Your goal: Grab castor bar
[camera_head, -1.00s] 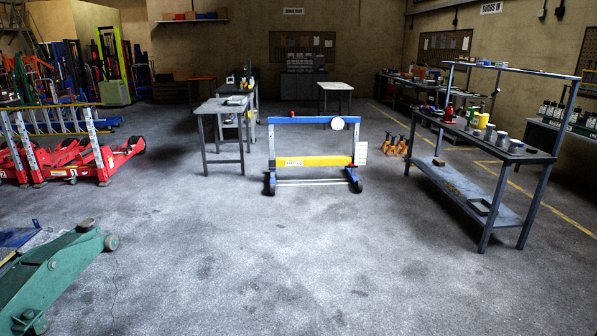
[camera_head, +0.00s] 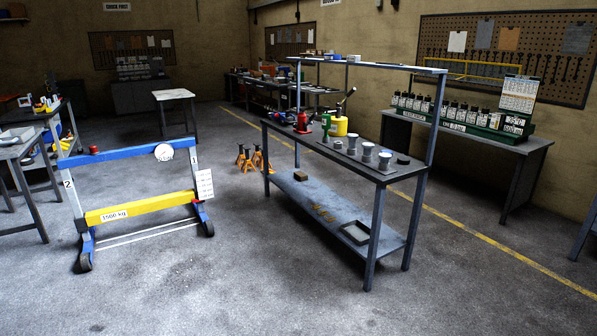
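No part is clearly marked as the castor bar. The blue frame (camera_head: 128,154) stands upright on the floor at left, on dark feet that look like wheels. I cannot tell which bar is the castor bar. Neither of my grippers is in view.
A grey workbench (camera_head: 285,188) holds a red bottle jack (camera_head: 302,122), a yellow can (camera_head: 339,126) and several grey cups. Orange stands (camera_head: 256,160) are on the floor behind. A long bench (camera_head: 505,150) lines the right wall. The front floor is clear.

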